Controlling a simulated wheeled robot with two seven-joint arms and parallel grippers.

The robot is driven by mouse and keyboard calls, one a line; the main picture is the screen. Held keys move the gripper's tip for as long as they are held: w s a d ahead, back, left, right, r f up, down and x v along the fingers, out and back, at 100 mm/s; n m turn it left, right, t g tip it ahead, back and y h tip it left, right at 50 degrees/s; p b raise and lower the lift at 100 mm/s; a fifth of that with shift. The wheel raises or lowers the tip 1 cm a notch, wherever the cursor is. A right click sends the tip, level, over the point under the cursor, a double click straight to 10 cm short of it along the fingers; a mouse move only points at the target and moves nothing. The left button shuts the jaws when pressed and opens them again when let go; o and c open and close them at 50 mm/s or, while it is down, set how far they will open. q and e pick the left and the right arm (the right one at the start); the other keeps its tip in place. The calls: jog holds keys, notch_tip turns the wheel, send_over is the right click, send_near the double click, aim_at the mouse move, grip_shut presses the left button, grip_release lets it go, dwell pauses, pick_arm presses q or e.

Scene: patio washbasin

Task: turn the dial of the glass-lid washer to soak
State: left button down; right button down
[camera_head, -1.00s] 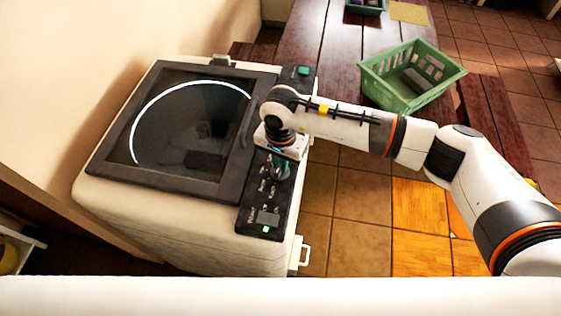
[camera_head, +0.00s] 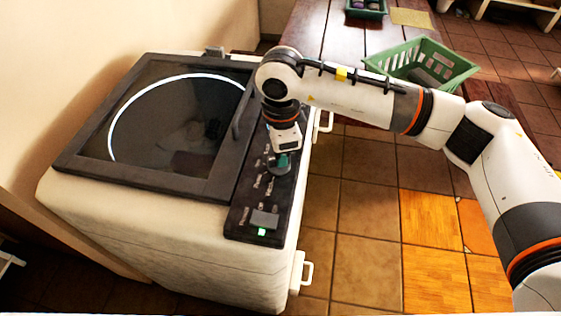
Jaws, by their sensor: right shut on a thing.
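The glass-lid washer (camera_head: 150,222) stands at the left, its dark-framed glass lid (camera_head: 165,125) closed. Its black control panel (camera_head: 238,217) runs along the right side of the top, with small white labels and a lit green square near the front end. My right gripper (camera_head: 279,165) points down onto the middle of the panel, shut on the dial. The dial is mostly hidden by the gripper, so its setting cannot be read. My left gripper is not in view.
A green basket (camera_head: 418,62) sits on the dark wooden table (camera_head: 320,32) behind the washer. A smaller green container (camera_head: 366,8) and a yellow cloth (camera_head: 411,17) lie farther back. Tiled floor (camera_head: 350,215) is clear right of the washer. A wall is at the left.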

jog(key=m+b, duration=0.2)
jog(key=b, duration=0.1)
jog(key=m+b, duration=0.2)
jog(key=m, duration=0.1)
jog(key=m+b, duration=0.3)
jog(key=shift+s+f+b, duration=0.1)
jog(key=shift+f+b, duration=0.15)
jog(key=shift+b, duration=0.05)
jog(key=shift+r+m+b, duration=0.2)
jog(key=shift+m+b, duration=1.4)
jog(key=shift+m, duration=0.7)
jog(key=shift+r, duration=0.1)
jog(key=c, duration=1.4)
grip_release()
jog(key=shift+c, duration=0.2)
notch_tip(320, 180, up, 12)
jog(key=shift+b, duration=0.35)
